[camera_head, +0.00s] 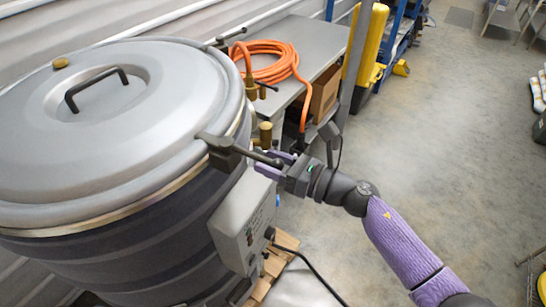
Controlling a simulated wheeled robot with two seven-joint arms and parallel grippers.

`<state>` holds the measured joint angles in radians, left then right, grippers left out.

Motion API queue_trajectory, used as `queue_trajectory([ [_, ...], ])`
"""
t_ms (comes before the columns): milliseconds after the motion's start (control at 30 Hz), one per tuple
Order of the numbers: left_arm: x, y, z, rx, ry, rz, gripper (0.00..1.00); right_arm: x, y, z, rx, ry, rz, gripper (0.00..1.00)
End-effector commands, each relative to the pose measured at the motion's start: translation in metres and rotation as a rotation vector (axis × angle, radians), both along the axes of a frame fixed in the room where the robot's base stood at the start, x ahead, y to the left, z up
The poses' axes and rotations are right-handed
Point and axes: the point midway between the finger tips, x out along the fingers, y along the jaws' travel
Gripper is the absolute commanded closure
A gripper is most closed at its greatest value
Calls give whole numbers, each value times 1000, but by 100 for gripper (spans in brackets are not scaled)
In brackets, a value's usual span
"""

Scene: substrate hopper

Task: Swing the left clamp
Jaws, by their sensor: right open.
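A grey hopper drum with a round lid (140,130) fills the left side. A dark clamp (222,148) sits on the lid's near right rim, its handle pointing right, out past the rim. A second clamp (231,35) is at the lid's far rim. I cannot tell which of them is the left one. My right gripper (274,165) is open at the outer end of the near clamp's handle, with its purple fingers on either side of the handle tip. Whether they touch it is not clear. My left gripper is out of view.
A grey control box (242,222) with a cable hangs on the drum below the near clamp. Brass fittings (265,134) stand beside the rim. An orange hose (270,60) lies coiled on a bench (315,40) behind. The floor (440,130) to the right is mostly clear.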

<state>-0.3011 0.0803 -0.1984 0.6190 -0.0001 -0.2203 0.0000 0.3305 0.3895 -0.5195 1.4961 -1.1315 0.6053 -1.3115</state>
Motion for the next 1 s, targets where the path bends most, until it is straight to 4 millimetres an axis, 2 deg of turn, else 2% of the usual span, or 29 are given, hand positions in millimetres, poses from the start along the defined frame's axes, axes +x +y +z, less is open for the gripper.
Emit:
queue_trajectory([
  [200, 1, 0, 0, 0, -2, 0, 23, 0, 0, 0, 0, 0, -1, 47],
  [400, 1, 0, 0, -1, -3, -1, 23, 0, 0, 0, 0, 1, -1, 89],
  [467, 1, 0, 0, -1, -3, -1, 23, 0, 0, 0, 0, 1, -1, 100],
  [1000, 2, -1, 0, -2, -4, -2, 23, 0, -1, 0, 1, 1, -2, 100],
])
